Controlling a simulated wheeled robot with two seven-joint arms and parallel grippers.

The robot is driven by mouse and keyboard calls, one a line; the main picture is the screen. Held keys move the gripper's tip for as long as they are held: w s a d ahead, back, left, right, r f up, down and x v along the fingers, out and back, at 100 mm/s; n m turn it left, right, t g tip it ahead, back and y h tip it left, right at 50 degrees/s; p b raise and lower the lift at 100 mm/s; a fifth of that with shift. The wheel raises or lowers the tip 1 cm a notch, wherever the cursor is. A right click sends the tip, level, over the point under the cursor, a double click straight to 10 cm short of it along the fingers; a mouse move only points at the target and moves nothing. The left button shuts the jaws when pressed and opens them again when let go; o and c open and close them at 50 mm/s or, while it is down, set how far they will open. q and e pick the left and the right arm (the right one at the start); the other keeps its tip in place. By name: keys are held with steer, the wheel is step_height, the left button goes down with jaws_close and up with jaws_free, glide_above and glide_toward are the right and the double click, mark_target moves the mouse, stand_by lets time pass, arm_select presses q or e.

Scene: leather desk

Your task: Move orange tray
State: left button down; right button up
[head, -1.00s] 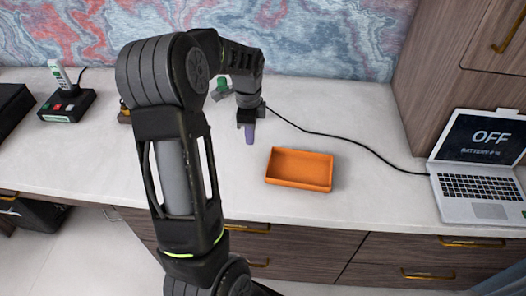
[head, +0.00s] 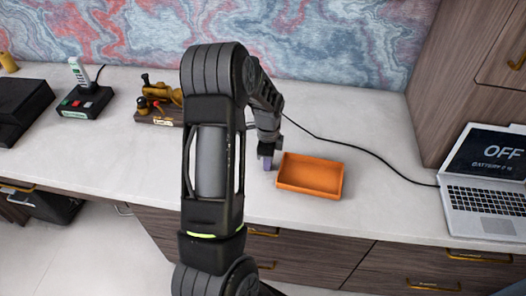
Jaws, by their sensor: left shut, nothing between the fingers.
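The orange tray (head: 312,178) is a shallow, empty rectangular box lying flat on the pale desk, right of the middle of the head view. My left gripper (head: 267,163) points down just beside the tray's left end. Its purple-grey fingertips are shut with nothing between them. I cannot tell whether the fingers touch the tray wall. My left arm hides part of the desk. My right gripper is not in view.
A laptop (head: 489,180) stands open at the right, with a black cable running behind the tray. A phone on its base (head: 84,100), a brown figure on a stand (head: 158,105) and a black box (head: 22,108) are at the left. The desk in front of the laptop's left side is clear.

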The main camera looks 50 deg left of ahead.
arm_select(q)
steer(key=shift+w+d, duration=0.75)
steer(key=shift+d, duration=0.35)
steer(key=w+d+b, duration=0.1)
steer(key=w+d, duration=0.3)
steer(key=d, duration=0.1)
steer(key=w+d+b, duration=0.2)
steer(key=w+d, duration=0.2)
steer(key=d, duration=0.2)
steer(key=w+d+b, duration=0.1)
steer(key=w+d, duration=0.4)
steer(key=d, duration=0.1)
steer(key=shift+b, duration=0.4)
steer(key=shift+w+d+r, duration=0.1)
steer(key=shift+w+d, duration=0.05)
steer(key=shift+d, duration=0.15)
steer(key=shift+a, duration=0.15)
